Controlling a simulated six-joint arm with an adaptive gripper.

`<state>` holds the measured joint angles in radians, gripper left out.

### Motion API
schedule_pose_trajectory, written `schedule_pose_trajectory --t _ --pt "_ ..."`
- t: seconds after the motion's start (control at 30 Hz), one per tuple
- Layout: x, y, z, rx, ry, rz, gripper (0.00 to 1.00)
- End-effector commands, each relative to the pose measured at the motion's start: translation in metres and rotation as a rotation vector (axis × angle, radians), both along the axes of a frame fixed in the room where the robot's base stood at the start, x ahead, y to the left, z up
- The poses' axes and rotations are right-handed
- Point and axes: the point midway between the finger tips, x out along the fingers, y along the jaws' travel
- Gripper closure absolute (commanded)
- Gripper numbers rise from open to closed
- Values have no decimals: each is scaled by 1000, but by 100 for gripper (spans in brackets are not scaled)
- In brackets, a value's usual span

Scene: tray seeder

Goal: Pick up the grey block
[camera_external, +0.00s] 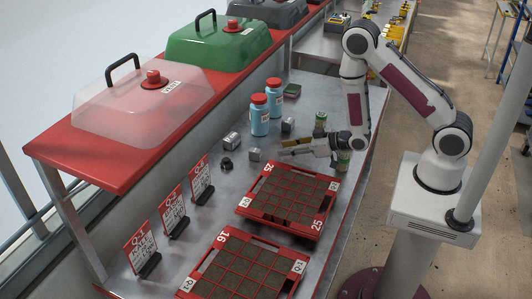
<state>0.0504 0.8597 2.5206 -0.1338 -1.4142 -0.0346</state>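A small grey block (254,154) sits on the metal table, just left of my gripper's fingertips. Two other greyish pieces stand nearby: a silvery one (231,141) farther left and a darker grey one (288,124) behind the gripper. My gripper (284,147) points left, low over the table. Its two fingers look apart, with nothing visible between them. A clear gap shows between the fingertips and the small grey block.
Red seed trays (243,208) (190,287) lie in front of the gripper. Blue bottles with red caps (260,117) (273,101) stand behind it. A black round piece (227,164) and red signs (201,180) are left. A green can (320,120) stands near my wrist.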

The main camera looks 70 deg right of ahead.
Motion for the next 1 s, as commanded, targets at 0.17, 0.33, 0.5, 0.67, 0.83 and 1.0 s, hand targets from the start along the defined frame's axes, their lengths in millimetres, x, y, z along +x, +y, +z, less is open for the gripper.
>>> schedule_pose_trajectory --t 0.17,0.33,0.5,0.67,0.83,1.0 --pt "0 0 0 0 -2 0 71" --pt "0 0 0 0 -1 0 71" --pt "4 1 -3 0 0 0 71" --pt "16 2 -7 0 -1 1 71" --pt "33 3 -14 0 -2 0 71" --pt "47 4 -20 0 0 0 71"
